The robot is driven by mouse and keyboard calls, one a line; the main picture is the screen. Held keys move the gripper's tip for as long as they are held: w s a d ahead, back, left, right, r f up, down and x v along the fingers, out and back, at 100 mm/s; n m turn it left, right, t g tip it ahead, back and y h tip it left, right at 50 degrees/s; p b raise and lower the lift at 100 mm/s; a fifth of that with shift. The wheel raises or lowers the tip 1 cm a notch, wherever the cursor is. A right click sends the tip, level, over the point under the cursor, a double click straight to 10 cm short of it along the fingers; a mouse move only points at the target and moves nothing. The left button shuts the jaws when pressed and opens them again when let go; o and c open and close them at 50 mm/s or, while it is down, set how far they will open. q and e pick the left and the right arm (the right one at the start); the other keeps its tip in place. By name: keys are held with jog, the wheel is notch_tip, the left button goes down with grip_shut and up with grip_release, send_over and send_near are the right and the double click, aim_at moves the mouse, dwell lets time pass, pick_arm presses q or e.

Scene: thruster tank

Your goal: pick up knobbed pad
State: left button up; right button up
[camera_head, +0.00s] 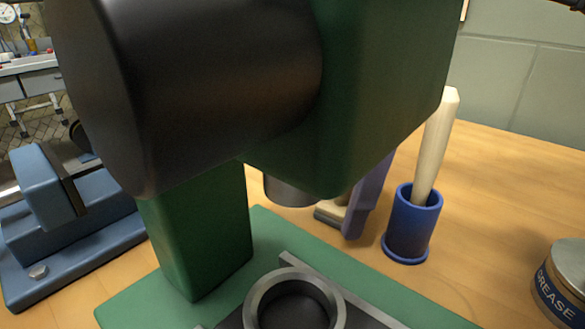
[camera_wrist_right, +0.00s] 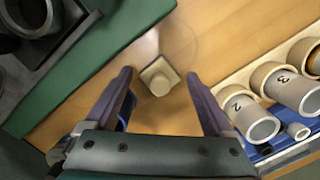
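The knobbed pad (camera_wrist_right: 160,76) is a small beige block with a rounded knob on top, standing on the wooden bench. In the right wrist view it lies between the fingertips of my right gripper (camera_wrist_right: 159,75), with a gap on each side. The gripper is open and empty, with purple fingers. In the head view a purple finger of my right gripper (camera_head: 366,200) shows beyond the green press. What looks like the pad (camera_head: 331,214) shows beside it, partly hidden by the press and finger. My left gripper is not in view.
The green press (camera_head: 200,230), with a dark cylinder and a ring (camera_head: 297,300) on its base, blocks much of the head view. A blue cup (camera_head: 412,228) with a wooden handle and a grease tin (camera_head: 562,285) stand right. A rack (camera_wrist_right: 262,75) holds numbered cylinders.

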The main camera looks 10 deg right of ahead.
jog(key=c, duration=1.1)
notch_tip(320, 180, up, 10)
jog(key=shift+r+p, duration=0.1)
jog(key=shift+p, duration=0.4)
